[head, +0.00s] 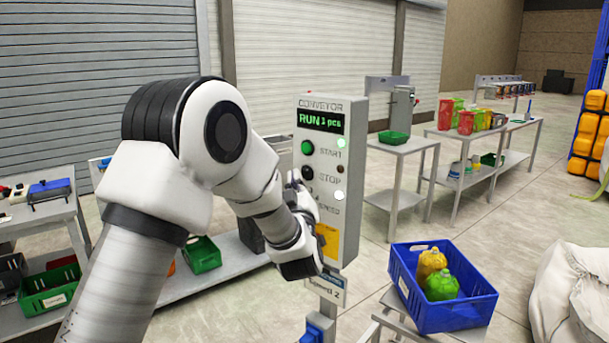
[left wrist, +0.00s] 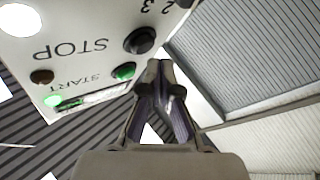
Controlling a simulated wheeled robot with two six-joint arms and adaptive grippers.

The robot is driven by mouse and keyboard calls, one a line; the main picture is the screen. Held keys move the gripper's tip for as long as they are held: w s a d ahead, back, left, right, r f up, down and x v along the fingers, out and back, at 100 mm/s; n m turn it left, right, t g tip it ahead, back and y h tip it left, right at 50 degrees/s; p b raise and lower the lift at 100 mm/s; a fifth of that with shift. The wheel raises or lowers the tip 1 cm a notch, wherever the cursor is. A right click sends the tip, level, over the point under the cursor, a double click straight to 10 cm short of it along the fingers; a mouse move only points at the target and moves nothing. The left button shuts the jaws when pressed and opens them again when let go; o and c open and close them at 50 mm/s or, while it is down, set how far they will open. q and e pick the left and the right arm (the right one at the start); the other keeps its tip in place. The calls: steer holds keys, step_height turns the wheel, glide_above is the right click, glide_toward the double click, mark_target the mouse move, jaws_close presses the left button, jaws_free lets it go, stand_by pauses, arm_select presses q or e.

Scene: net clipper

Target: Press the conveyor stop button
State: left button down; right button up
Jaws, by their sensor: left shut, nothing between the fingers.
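The conveyor control box (head: 325,210) is a light grey upright panel, and its screen (head: 320,121) reads "RUN 1 pcs". The stop button (head: 307,172) is black, beside the word STOP, below a green start button (head: 307,147). In the left wrist view the panel is upside down, with the black stop button (left wrist: 140,40) and the green start button (left wrist: 124,71). My left gripper (left wrist: 160,68) is shut and empty, its tips close to both buttons. I cannot tell whether they touch. In the head view it is partly hidden at the panel's left edge.
A green lamp (head: 341,143) is lit on the panel; the lamp beside STOP (head: 340,169) is dark. A blue crate (head: 447,315) with a yellow and a green container stands at the right. Tables with goods stand behind. A low bench (head: 225,258) with bins is left of the panel.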

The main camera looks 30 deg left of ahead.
arm_select(q)
steer(key=shift+w, duration=0.1)
stand_by(0.4)
steer(key=shift+w+d, duration=0.1)
steer(key=shift+w, duration=0.25)
steer(key=shift+w, duration=0.4)
stand_by(0.6)
steer(key=shift+s+b, duration=0.6)
steer(key=shift+s, duration=0.25)
